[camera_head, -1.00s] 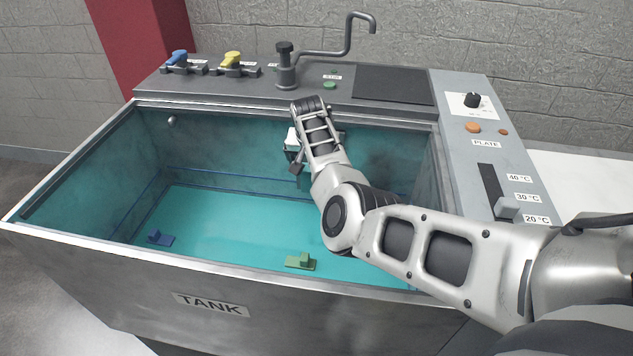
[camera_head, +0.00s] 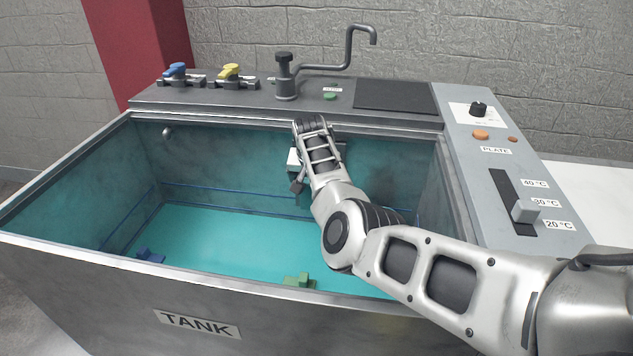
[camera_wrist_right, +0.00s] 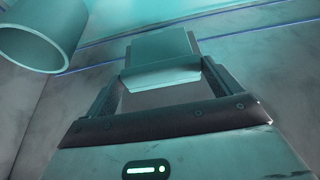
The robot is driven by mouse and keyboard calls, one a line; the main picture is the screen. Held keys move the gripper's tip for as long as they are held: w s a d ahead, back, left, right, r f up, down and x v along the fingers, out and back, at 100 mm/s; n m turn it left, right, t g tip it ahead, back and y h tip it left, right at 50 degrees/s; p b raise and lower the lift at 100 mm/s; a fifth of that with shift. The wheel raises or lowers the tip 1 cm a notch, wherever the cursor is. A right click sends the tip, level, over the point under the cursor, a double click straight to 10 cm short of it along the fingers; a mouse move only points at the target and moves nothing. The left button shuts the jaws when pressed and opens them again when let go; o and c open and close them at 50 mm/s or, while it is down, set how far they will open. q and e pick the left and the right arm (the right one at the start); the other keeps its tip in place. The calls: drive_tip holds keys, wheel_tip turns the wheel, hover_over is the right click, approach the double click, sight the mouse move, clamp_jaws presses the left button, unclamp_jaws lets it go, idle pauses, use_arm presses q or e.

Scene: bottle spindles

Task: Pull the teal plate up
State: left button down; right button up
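My right gripper (camera_wrist_right: 160,75) reaches down inside the tank near its back wall. In the head view the same gripper (camera_head: 315,180) is mostly hidden by my own wrist. In the right wrist view its two dark fingers stand wide apart. A pale teal block (camera_wrist_right: 160,58) lies between and just beyond the fingertips. It may be part of the teal plate. I cannot tell whether the fingers touch it. In the head view no separate teal plate can be made out against the teal tank floor (camera_head: 220,235). My left gripper is not in view.
The grey tank (camera_head: 120,272) has raised walls around my arm. A blue piece (camera_head: 150,255) and a green piece (camera_head: 299,281) lie low inside, partly behind the front wall. A faucet (camera_head: 349,48) stands behind. A slider (camera_head: 525,210) is at right. A pipe (camera_wrist_right: 38,35) is beside my gripper.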

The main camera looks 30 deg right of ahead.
drive_tip(key=shift+c, duration=0.5)
drive_tip(key=shift+r+p, duration=0.35)
drive_tip(key=shift+p, duration=0.05)
wheel_tip(320, 180, up, 6)
drive_tip(key=p, duration=0.5)
drive_tip(key=shift+f+p, duration=0.25)
drive_tip(key=shift+p, duration=0.05)
drive_tip(key=shift+r, duration=0.2)
drive_tip(key=shift+w, duration=0.1)
drive_tip(key=o, duration=1.1)
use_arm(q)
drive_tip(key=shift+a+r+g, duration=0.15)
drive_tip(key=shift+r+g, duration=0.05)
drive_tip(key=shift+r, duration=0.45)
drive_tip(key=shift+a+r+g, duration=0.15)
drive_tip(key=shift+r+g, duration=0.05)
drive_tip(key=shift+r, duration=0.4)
